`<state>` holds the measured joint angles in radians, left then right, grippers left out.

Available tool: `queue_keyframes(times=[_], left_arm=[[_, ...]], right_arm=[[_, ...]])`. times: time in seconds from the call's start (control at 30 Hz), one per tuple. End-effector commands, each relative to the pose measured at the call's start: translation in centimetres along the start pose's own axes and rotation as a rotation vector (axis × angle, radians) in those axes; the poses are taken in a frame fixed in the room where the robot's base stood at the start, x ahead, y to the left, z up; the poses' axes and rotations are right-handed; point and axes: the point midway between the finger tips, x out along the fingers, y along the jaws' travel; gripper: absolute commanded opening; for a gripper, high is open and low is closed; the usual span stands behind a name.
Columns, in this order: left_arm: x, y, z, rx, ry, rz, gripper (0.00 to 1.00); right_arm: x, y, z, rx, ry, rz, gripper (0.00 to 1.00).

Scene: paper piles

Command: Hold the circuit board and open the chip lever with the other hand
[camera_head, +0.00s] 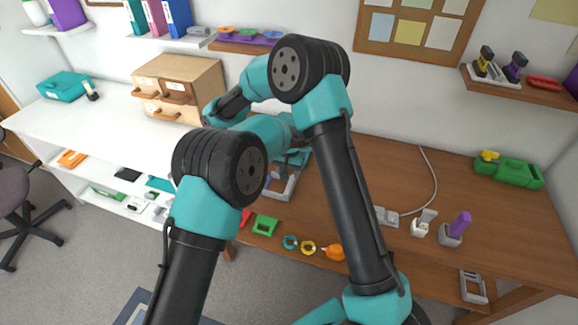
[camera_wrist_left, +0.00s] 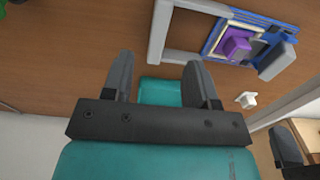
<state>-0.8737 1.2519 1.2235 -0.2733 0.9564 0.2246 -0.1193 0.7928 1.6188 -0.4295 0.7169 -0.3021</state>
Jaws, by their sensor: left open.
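The blue circuit board (camera_wrist_left: 222,32) lies in the upper right of the left wrist view, within a pale grey frame (camera_wrist_left: 157,35). In the head view the grey frame (camera_head: 292,187) is partly hidden behind my arms. My left gripper (camera_wrist_left: 162,70) is open, its two fingers apart with no board between them; it also shows near the frame in the head view (camera_head: 288,163). My right arm's dark wrist (camera_head: 232,104) is in front of the drawers; its fingertips are not clear.
A wooden drawer unit (camera_head: 177,88) stands at the back left. A purple-topped grey holder (camera_head: 452,232) and a green case (camera_head: 507,170) are on the right. A small white piece (camera_wrist_left: 246,100) lies beside the board.

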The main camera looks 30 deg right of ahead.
Motion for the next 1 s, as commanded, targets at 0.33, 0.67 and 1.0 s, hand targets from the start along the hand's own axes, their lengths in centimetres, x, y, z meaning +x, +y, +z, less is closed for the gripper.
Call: queue_keyframes(times=[0.33,0.67,1.0], left_arm=[[5.5,0.1,0.0,0.001,-0.002,0.001,0.53],[9.0,0.0,0.0,0.001,0.0,0.0,0.53],[9.3,0.0,0.0,0.001,0.001,0.001,0.53]], right_arm=[[0.0,0.0,0.0,0.0,0.0,0.0,0.93],[0.0,0.0,0.0,0.0,0.0,0.0,0.93],[0.0,0.0,0.0,0.0,0.0,0.0,0.93]])
